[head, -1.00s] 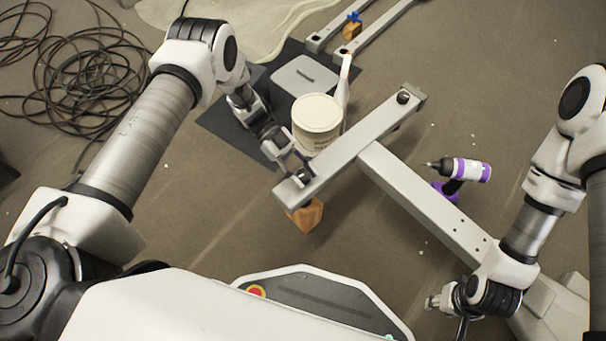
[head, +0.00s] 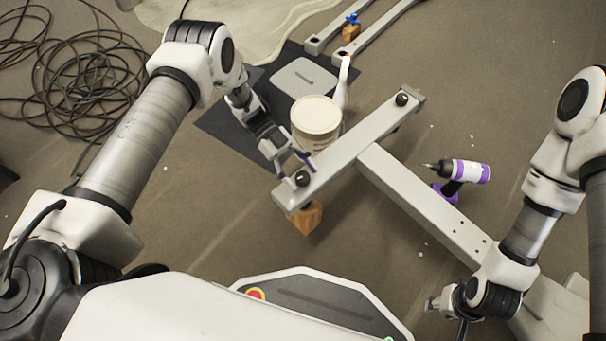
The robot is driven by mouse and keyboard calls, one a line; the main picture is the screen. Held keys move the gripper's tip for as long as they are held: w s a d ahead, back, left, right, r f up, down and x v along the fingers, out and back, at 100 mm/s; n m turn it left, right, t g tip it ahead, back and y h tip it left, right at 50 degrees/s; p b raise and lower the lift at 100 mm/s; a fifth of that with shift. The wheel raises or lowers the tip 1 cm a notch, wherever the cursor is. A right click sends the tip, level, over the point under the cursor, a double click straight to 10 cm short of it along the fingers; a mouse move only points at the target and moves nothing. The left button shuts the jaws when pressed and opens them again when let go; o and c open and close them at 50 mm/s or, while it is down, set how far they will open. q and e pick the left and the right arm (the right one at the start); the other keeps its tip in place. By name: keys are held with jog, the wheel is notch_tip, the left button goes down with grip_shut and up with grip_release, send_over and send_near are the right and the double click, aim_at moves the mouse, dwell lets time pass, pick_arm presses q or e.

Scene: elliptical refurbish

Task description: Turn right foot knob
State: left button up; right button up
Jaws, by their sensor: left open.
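The grey T-shaped frame has a crossbar (head: 350,147) running diagonally at the centre. One black foot knob (head: 302,179) sits on its near-left end, and another black knob (head: 402,99) sits on its far-right end. My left gripper (head: 293,162) is open beside the near-left knob, just beyond it on the bucket side. It appears apart from the knob, and nothing shows in its fingers. My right gripper (head: 438,302) is low at the right, away from both knobs; its fingers are too small to judge.
A white bucket (head: 316,117) stands close behind the crossbar, with a white bottle (head: 343,84) beside it. A wooden block (head: 307,217) is under the near-left end. A purple and white drill (head: 465,170) is right of the frame's long beam (head: 420,197). Coiled cable (head: 90,75) lies far left.

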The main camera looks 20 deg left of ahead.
pick_arm(q)
jog(key=v, duration=1.1)
